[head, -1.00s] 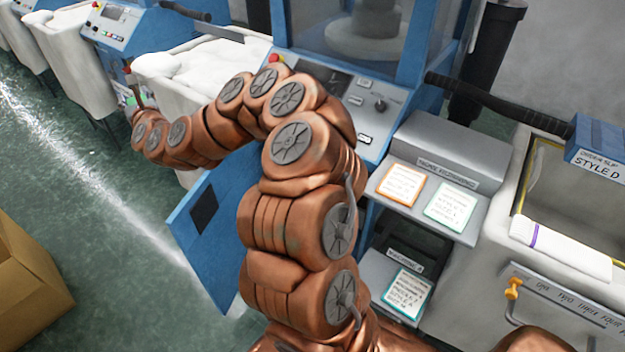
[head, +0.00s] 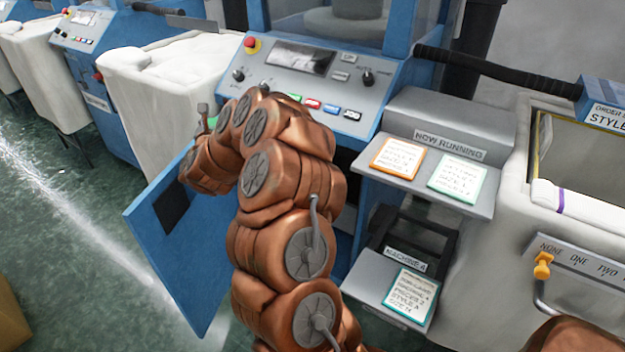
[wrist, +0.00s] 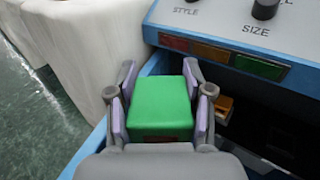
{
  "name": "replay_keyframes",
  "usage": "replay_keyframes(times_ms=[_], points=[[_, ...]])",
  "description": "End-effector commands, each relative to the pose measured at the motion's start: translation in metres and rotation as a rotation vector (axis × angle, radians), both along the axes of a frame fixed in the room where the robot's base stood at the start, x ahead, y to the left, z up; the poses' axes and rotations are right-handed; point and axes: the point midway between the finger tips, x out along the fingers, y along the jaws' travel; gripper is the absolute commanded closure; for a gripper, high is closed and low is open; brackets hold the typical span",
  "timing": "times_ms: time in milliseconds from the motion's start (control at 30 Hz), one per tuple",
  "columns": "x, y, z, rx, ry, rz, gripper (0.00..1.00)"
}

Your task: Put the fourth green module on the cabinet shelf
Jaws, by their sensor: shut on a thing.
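The green module (wrist: 160,110) is a bright green block held between the purple pads of my gripper (wrist: 163,92) in the wrist view. My gripper is shut on it, in front of the blue machine cabinet. In the head view my arm hides most of the gripper and module. The cabinet's dark opening (wrist: 275,130) lies to the right of the module in the wrist view, with a small orange thing (wrist: 226,106) at its near side. The shelf itself is too dark to make out. The blue cabinet door (head: 180,235) stands open in the head view.
The control panel (head: 310,85) with knobs and coloured buttons is above the opening. A white fabric-filled bin (head: 160,85) stands close on the left. Grey card stands (head: 470,195) project to the right of the arm.

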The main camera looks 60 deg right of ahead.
Motion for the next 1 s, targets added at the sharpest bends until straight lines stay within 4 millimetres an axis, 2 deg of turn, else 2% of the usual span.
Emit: replay_keyframes(times_ms=[33, 500, 800, 1000], points=[[-0.008, -0.012, -0.020, -0.003, 0.000, -0.032, 0.89], [-0.087, -0.100, -0.112, -0.003, -0.001, -0.313, 0.89], [-0.146, -0.145, -0.167, -0.004, -0.003, -0.492, 0.89], [-0.179, -0.165, -0.193, -0.004, -0.004, -0.585, 0.89]])
